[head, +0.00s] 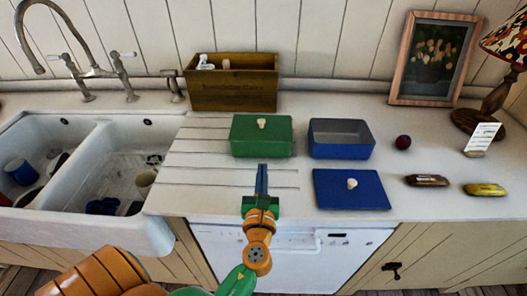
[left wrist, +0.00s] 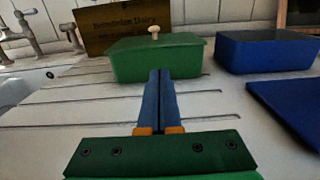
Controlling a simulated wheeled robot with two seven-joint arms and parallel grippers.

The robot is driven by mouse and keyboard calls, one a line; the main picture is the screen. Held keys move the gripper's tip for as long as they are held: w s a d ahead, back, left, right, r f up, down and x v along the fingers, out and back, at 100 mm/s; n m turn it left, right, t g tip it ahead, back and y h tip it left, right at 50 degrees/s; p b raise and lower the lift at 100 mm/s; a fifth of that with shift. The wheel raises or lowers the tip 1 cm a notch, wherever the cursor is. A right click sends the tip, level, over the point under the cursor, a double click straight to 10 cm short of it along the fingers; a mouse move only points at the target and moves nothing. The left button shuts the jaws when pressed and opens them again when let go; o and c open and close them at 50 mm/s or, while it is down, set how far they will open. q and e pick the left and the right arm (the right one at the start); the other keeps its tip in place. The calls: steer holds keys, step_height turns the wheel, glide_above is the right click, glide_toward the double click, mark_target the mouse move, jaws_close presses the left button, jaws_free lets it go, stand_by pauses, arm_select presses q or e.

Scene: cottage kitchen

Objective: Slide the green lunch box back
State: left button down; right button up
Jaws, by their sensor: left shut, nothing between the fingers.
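The green lunch box (head: 262,136) stands on the counter with its lid on and a pale knob on top. It also shows in the left wrist view (left wrist: 130,62), straight ahead of the fingers. My left gripper (head: 262,167) is shut and empty. Its fingertips (left wrist: 160,72) point at the near side of the green box, close to it; I cannot tell whether they touch. My right gripper is not in view.
A wooden crate (head: 232,95) stands behind the green box. An open blue box (head: 341,151) is to its right, with a blue lid (head: 370,195) in front. The sink (head: 82,160) is at left. A dark red ball (head: 403,142) and wrapped bars (head: 427,180) lie farther right.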

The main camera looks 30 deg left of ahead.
arm_select(q)
glide_toward(264, 135)
steer(key=w+a+f, duration=0.2)
steer(key=w, duration=0.1)
steer(key=shift+f, duration=0.15)
steer(key=shift+w+a, duration=0.15)
steer(key=shift+w, duration=0.15)
steer(key=b+x, duration=0.1)
steer(key=x, duration=0.6)
steer(key=shift+w+a, duration=0.15)
steer(key=shift+w, duration=0.1)
steer(key=shift+w+a, duration=0.2)
steer(key=shift+w, duration=0.1)
